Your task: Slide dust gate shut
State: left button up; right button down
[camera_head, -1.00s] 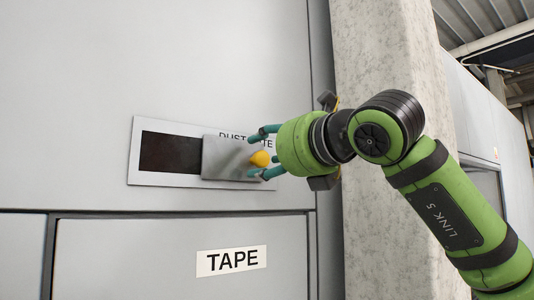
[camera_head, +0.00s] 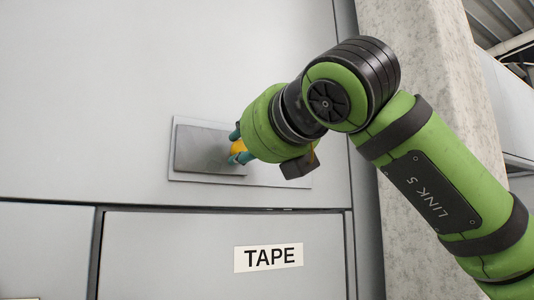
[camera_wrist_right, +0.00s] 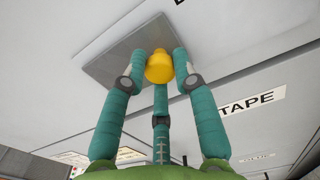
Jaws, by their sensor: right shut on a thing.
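The dust gate is a grey metal plate (camera_head: 205,152) on a pale frame (camera_head: 290,178) set in a light grey cabinet front. The plate sits at the left end of the frame, and no dark opening shows beside it. My right gripper (camera_head: 237,148) is shut on the yellow knob (camera_head: 238,151) of the plate. In the right wrist view the plate (camera_wrist_right: 125,57) lies beyond the teal fingers (camera_wrist_right: 158,72), which close around the yellow knob (camera_wrist_right: 159,66). The right part of the frame is partly hidden behind my gripper. My left gripper is not in view.
Below the gate is a cabinet panel with a white TAPE label (camera_head: 268,257); the label also shows in the right wrist view (camera_wrist_right: 252,101). A concrete pillar (camera_head: 425,60) stands to the right, behind my right arm. The cabinet front left of the gate is clear.

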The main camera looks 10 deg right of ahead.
jog(key=shift+d+r, duration=0.15)
jog(key=shift+r, duration=0.2)
jog(key=c, duration=1)
grip_release()
jog(key=shift+s, duration=0.1)
jog(key=shift+a+f, duration=0.15)
jog(key=shift+a, duration=0.4)
jog(key=shift+d, duration=0.1)
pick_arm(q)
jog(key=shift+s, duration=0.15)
pick_arm(e)
jog(key=v, duration=1.1)
jog(key=shift+s+d, duration=0.1)
jog(key=shift+s, duration=0.25)
